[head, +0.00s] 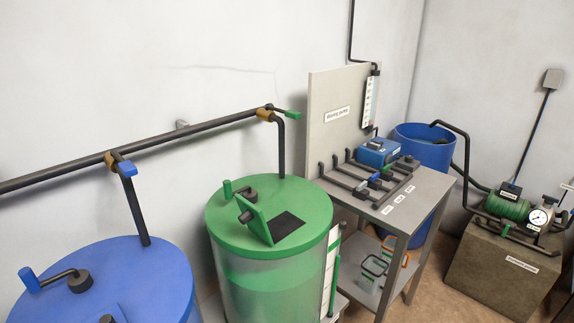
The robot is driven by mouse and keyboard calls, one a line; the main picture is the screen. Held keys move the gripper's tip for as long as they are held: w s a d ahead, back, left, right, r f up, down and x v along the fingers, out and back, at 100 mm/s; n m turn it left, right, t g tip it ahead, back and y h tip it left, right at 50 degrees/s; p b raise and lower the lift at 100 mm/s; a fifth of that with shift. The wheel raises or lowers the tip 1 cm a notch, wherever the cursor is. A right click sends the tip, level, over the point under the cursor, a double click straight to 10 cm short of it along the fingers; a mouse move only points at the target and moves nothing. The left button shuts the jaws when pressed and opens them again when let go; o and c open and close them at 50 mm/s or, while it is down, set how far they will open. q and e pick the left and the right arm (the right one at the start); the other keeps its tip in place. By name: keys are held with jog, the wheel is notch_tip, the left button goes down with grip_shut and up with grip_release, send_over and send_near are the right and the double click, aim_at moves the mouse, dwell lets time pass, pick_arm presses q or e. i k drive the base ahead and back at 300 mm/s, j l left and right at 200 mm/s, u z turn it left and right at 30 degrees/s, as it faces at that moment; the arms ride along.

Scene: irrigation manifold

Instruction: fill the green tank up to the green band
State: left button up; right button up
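The green tank (268,285) stands in the middle foreground, with a green lid (300,205). A small square hatch flap (256,222) is raised beside a dark opening (287,226). A dark pipe (281,150) drops into the lid from a brass valve (266,115) with a green handle (292,114). Neither gripper shows.
A blue tank (120,275) with a blue-handled valve (127,168) stands at left. A grey dosing bench (425,190) carries pipes and a blue box (378,152). A blue barrel (425,150) and a green pump (508,206) with a gauge (539,217) stand at right.

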aim_at(292, 114)
jog(key=l+u, duration=0.1)
jog(key=u, duration=0.4)
jog(key=l+u, duration=0.15)
jog(key=u, duration=0.3)
jog(key=l+u, duration=0.2)
jog(key=l, duration=0.3)
jog(key=l+u, duration=0.25)
jog(key=l, duration=0.2)
jog(key=l+u, duration=0.2)
jog(key=l, duration=0.3)
jog(key=k+l+u, duration=0.25)
jog(key=l, duration=0.2)
jog(key=l+u, duration=0.2)
jog(key=l, duration=0.3)
jog(key=k+l, duration=0.1)
jog(key=l, duration=0.25)
jog(key=k+l, duration=0.15)
jog(key=l, duration=0.2)
jog(key=k+l, duration=0.1)
jog(key=l, duration=0.25)
jog(key=k+l, duration=0.15)
jog(key=l, duration=0.2)
jog(key=k+l, duration=0.1)
jog(key=l, duration=0.25)
